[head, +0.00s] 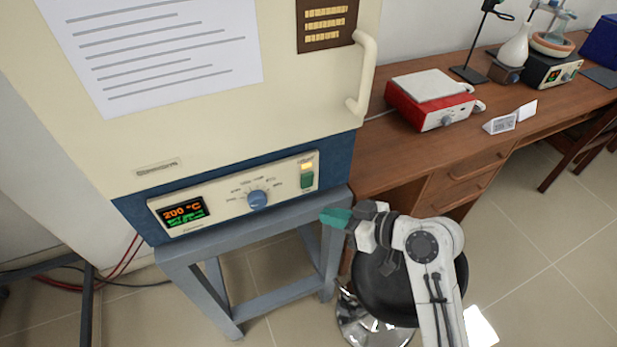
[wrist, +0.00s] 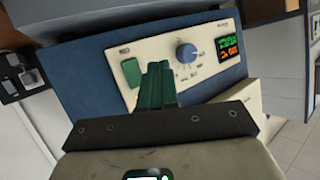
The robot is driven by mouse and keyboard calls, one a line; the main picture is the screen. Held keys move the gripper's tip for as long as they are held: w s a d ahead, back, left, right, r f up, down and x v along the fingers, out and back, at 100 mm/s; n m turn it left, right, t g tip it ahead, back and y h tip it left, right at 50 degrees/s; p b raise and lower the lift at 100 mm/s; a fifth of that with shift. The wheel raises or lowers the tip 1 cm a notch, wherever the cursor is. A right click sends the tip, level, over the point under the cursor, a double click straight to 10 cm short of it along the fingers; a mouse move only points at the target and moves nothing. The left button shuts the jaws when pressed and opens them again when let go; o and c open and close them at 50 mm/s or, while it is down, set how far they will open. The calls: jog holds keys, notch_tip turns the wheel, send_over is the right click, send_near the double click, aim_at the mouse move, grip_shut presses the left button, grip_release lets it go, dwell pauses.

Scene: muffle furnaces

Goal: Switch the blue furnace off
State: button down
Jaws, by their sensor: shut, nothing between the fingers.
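The blue furnace (head: 335,155) has a cream door and a blue base on a grey stand. Its control panel (head: 225,205) carries a display (head: 183,212) reading 200 °C, a blue knob (head: 257,199) and a green switch (head: 307,181) with a lit amber part above it. In the wrist view the panel appears turned over, with the green switch (wrist: 132,72) left, the knob (wrist: 186,53) in the middle and the lit display (wrist: 231,49) right. My gripper (head: 328,216) has green fingers, shut and empty, just below and right of the switch. In the wrist view the fingertips (wrist: 158,66) overlap the panel between switch and knob; contact cannot be told.
A door handle (head: 364,75) sticks out above the panel's right end. The grey stand (head: 250,235) is below the furnace. A wooden desk (head: 400,155) to the right bears a red-and-white hotplate (head: 432,97) and other lab gear.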

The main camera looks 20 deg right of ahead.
jog(key=w, duration=0.6)
jog(key=shift+w+r+b, duration=0.35)
jog(key=shift+r+b, duration=0.05)
jog(key=shift+w, duration=0.1)
dwell(1.6)
jog(key=shift+w, duration=0.3)
jog(key=shift+w, duration=0.3)
dwell(0.6)
jog(key=shift+s, duration=0.15)
jog(key=shift+s, duration=0.6)
jog(key=shift+s+f+p, duration=0.15)
jog(key=shift+s+p, duration=0.05)
jog(key=shift+s, duration=1.05)
jog(key=shift+s+f+p, duration=0.15)
jog(key=shift+s, duration=1.1)
